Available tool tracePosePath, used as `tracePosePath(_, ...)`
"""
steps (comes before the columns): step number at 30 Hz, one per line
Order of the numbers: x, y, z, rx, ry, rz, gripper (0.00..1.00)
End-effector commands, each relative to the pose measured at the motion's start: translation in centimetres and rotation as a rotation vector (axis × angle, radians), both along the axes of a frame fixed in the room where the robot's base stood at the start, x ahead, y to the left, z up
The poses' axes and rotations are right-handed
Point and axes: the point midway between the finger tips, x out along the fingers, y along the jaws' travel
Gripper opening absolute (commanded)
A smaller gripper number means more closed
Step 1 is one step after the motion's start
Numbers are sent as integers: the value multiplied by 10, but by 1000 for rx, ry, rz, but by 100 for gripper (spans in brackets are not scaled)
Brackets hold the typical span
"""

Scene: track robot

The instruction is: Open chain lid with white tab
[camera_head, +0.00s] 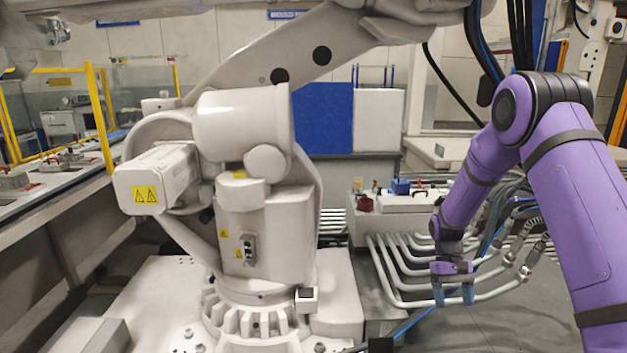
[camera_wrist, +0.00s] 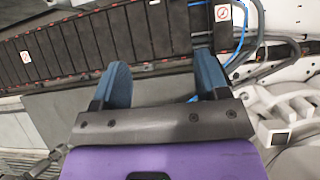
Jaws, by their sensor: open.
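A dark segmented chain (camera_wrist: 95,45) runs across the upper part of the wrist view, with its flat lids side by side. A white tab with a red round mark (camera_wrist: 222,13) sits on it at the upper right, just beyond my right finger. A smaller white tab (camera_wrist: 25,57) is on the chain at the far left. My gripper (camera_wrist: 162,65) is open and empty, its two blue fingers apart and pointing toward the chain. In the head view my gripper (camera_head: 453,292) hangs fingers-down in front of bent pale pipes; I cannot make out the chain there. The lids appear closed.
A large white industrial arm (camera_head: 255,190) stands on a white base at centre left. Bent pale pipes (camera_head: 400,270) lie beside my gripper. Blue cables (camera_wrist: 240,40) run near the white tab. Grey floor (camera_head: 510,325) is open at the lower right.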

Motion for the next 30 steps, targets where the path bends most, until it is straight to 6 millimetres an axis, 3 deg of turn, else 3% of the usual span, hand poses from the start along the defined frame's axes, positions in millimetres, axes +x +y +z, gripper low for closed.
tracePosePath(3,-3,3,36,-1,-57,-1,68)
tracePosePath(15,-28,14,140,-1,-236,-5,68)
tracePosePath(30,-88,27,246,2,-461,-6,68)
